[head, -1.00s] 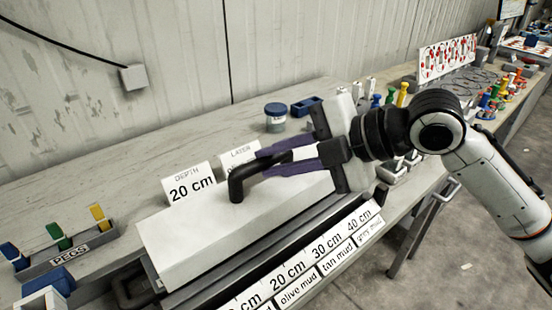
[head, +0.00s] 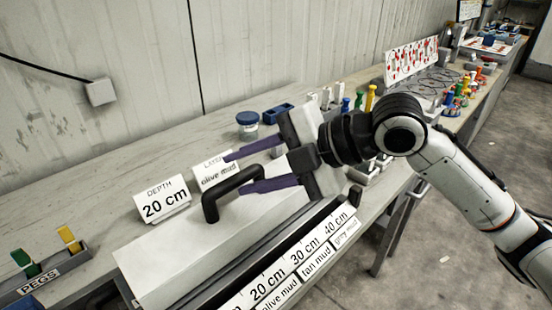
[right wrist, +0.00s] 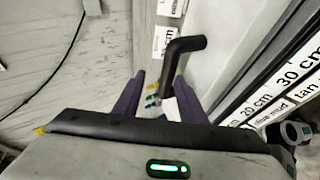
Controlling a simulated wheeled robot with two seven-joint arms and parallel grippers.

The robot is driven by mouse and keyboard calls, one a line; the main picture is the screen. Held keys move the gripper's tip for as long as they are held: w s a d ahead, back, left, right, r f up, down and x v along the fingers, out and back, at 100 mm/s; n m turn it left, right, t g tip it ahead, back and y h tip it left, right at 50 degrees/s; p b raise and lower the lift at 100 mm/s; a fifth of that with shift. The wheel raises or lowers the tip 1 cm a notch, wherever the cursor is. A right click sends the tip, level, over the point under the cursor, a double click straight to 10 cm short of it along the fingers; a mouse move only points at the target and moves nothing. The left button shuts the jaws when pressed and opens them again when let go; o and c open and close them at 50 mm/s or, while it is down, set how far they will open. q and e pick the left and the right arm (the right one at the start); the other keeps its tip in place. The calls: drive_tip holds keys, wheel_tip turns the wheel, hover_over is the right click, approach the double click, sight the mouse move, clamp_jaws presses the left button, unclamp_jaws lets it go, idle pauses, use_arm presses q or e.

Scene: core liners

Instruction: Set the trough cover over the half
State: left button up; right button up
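The white trough cover (head: 185,250) lies along the grey trough on the bench, with a black bar handle (head: 232,190) on top. The cover also shows in the right wrist view (right wrist: 228,50). My right gripper (head: 236,174) is open, its two purple fingers spread above the cover at the handle. In the right wrist view one end of the handle (right wrist: 186,46) shows between and just beyond the fingers; I cannot tell whether they touch it. My left gripper is not in view. The trough's inside is hidden under the cover.
A scale strip (head: 290,265) runs along the front. A pegs rack (head: 45,280) is at left, a blue-lidded tub (head: 248,125) behind. The bench behind the cards is clear.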

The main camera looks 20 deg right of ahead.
use_arm(q)
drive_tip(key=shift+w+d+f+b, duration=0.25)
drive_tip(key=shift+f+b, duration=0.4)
drive_tip(key=shift+b, duration=0.6)
use_arm(e)
drive_tip(key=v, duration=1.2)
drive_tip(key=shift+r, duration=0.2)
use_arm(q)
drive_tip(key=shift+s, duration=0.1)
use_arm(e)
drive_tip(key=shift+s, duration=0.1)
